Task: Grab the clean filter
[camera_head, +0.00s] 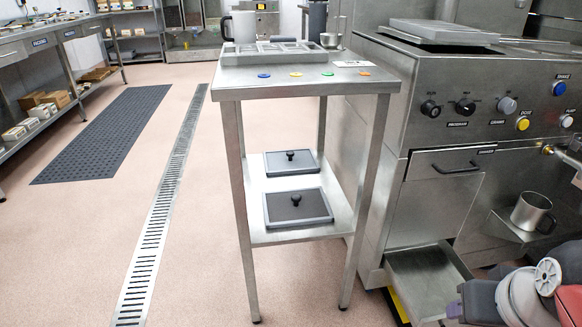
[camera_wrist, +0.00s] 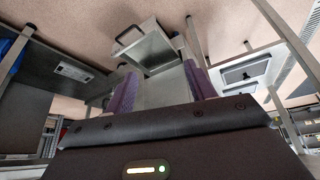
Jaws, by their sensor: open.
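I cannot pick out a clean filter for certain in either view. An open metal drawer (camera_head: 428,283) sticks out low from the front of the steel machine and looks empty in the head view. In the wrist view, a steel tray with a dark handle (camera_wrist: 150,48), likely this drawer, lies beyond my fingertips. My gripper (camera_wrist: 160,78) is open, with its two purple fingers apart and nothing clearly held between them. In the head view, my arm shows at the lower right, beside the drawer, and the fingertips are hard to make out.
A steel table (camera_head: 305,87) holds a grey mould tray (camera_head: 270,56), a jug (camera_head: 243,27) and coloured buttons. Two dark lids with knobs (camera_head: 298,207) (camera_head: 290,162) lie on its lower shelf. A metal mug (camera_head: 530,211) stands in the machine's recess.

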